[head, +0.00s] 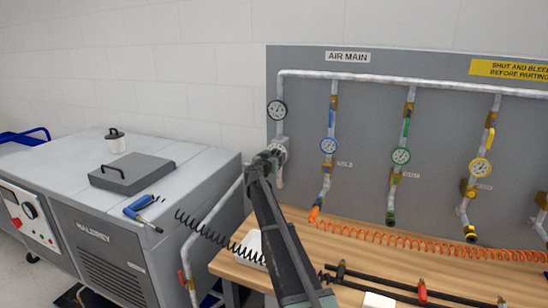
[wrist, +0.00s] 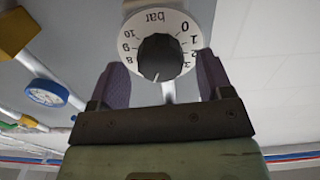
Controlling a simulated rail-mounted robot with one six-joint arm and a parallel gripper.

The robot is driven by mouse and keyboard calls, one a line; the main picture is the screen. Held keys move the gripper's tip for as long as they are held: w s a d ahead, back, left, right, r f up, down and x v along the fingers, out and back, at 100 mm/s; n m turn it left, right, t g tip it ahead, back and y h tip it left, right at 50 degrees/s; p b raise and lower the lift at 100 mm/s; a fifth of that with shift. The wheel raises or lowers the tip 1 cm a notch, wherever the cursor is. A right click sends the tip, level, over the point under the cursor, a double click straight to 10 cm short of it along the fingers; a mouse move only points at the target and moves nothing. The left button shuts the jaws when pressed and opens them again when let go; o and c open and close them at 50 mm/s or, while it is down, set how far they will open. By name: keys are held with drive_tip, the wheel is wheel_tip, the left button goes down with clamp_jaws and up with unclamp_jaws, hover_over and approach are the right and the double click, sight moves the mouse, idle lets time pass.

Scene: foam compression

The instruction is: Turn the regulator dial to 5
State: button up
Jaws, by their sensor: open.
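The regulator dial, a white face with a black knob, sits on the air main pipe on the grey panel. In the wrist view the knob (wrist: 160,57) shows close up, with the white scale (wrist: 133,27) around it and "bar" upside down at the top. The figures 0 to 3 are on the right, 8 to 10 on the left; the lowest figures are hidden. A small pale mark shows near the knob's lower edge. My gripper (wrist: 161,70) is open, with a purple finger on each side of the knob; contact cannot be told. In the head view my gripper (head: 265,160) largely covers the regulator (head: 279,150).
A pressure gauge (head: 277,110) is just above the regulator. Blue (head: 328,146), green (head: 401,156) and yellow (head: 480,168) gauges are on drop pipes to the right. An orange hose (head: 420,243) lies on the wooden bench. A grey machine (head: 110,215) stands to the left.

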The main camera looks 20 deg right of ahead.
drive_tip(key=shift+w+d, duration=0.4)
drive_tip(key=shift+c, duration=0.3)
drive_tip(key=c, duration=0.9)
drive_tip(key=shift+o, duration=0.2)
drive_tip(key=n, duration=0.5)
drive_tip(key=o, duration=0.9)
